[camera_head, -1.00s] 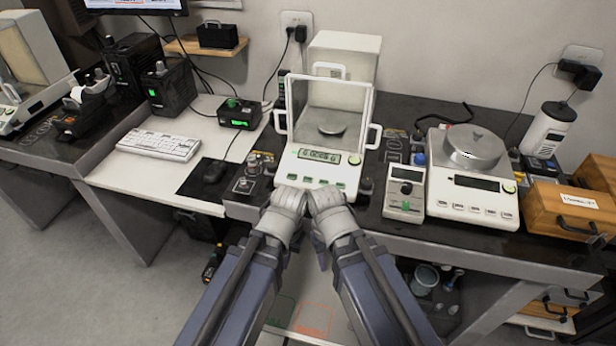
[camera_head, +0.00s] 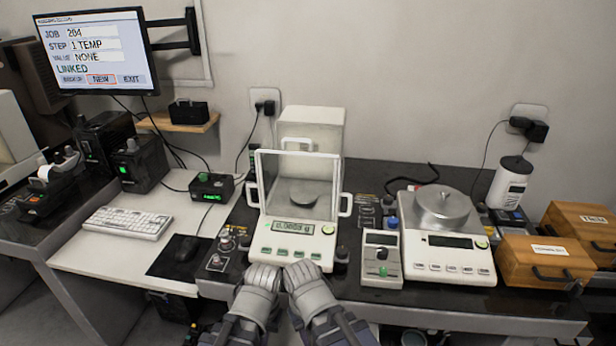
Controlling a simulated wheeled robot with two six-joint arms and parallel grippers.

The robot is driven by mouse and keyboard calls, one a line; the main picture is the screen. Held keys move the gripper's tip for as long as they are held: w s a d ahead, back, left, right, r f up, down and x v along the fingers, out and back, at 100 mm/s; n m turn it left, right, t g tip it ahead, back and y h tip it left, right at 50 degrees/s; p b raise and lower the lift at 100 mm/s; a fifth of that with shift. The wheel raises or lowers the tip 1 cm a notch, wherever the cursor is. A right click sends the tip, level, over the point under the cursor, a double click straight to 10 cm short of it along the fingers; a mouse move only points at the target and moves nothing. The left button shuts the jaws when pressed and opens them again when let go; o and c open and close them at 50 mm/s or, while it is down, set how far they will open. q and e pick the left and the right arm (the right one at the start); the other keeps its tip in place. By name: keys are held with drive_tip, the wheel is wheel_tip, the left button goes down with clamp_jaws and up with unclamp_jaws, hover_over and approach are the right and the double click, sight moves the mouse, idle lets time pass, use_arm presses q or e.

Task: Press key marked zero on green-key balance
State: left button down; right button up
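The green-key balance (camera_head: 291,238) stands at the middle of the dark bench, with a glass draft shield around its pan (camera_head: 296,192). Its display (camera_head: 294,227) is lit; the digits are too small to read surely. A row of green keys (camera_head: 288,253) runs along its front edge; their labels cannot be read. My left gripper (camera_head: 265,275) and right gripper (camera_head: 298,272) are side by side at the balance's front edge, just below the keys. I cannot tell whether they touch it. Their fingertips are not clear enough to tell open from shut.
A second balance (camera_head: 452,259) with a round metal pan and pale keys stands to the right, with a small meter (camera_head: 382,261) between. Wooden boxes (camera_head: 545,262) sit at far right. A keyboard (camera_head: 127,222), mouse (camera_head: 186,248) and monitor (camera_head: 97,50) are at left.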

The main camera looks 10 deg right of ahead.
clamp_jaws()
idle(1.4)
